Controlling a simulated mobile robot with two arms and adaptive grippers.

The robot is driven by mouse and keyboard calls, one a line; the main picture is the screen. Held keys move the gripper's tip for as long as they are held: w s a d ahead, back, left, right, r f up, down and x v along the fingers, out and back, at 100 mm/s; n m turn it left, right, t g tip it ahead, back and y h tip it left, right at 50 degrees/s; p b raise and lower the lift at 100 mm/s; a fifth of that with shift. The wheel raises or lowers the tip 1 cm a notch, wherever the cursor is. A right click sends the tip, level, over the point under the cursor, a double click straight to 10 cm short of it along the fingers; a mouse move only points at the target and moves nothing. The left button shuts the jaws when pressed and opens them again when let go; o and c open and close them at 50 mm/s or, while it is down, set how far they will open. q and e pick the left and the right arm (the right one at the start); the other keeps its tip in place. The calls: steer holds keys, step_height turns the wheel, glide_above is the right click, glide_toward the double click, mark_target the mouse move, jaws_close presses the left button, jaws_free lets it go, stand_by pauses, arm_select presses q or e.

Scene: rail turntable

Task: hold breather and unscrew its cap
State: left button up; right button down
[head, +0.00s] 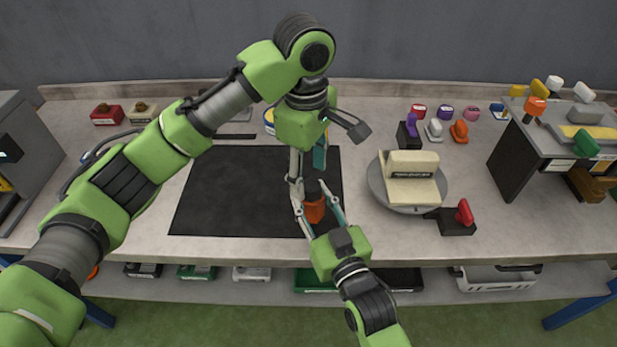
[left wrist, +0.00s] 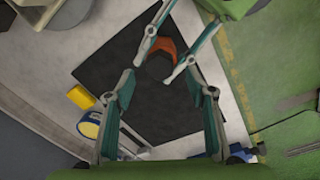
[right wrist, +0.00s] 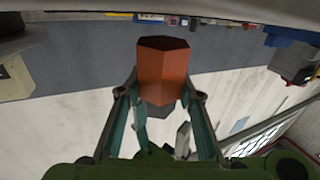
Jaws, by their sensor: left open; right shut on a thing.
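The breather (head: 314,211) has an orange six-sided body and a dark cap (head: 312,188) on top. My right gripper (head: 316,204) is shut on the orange body, one finger on each side. In the right wrist view the orange body (right wrist: 162,75) stands between the fingers, with a dark part beyond it. My left gripper (head: 307,160) is open above the breather, pointing down. In the left wrist view the dark cap (left wrist: 160,67) lies between and beyond my open left fingertips, apart from them as far as I can tell.
A black mat (head: 225,195) covers the table below. To the right are a round turntable (head: 375,185) with a cream block, a red-knobbed black box (head: 457,220) and several coloured parts. A blue-and-yellow can (head: 269,121) stands behind my left gripper.

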arm_select(q)
steer(key=shift+r, duration=0.7)
steer(key=m, duration=0.6)
steer(key=shift+w, duration=0.15)
steer(key=m, duration=0.6)
steer(key=shift+w+d+g, duration=0.1)
steer(key=shift+d+g, duration=0.1)
steer(key=shift+g, duration=0.1)
steer(key=m, duration=0.5)
steer(key=shift+d+m, duration=0.1)
steer(key=shift+m, duration=0.3)
steer(key=m, duration=0.6)
steer(key=shift+d+g, duration=0.15)
steer(key=shift+g, duration=0.15)
steer(key=shift+f, duration=0.1)
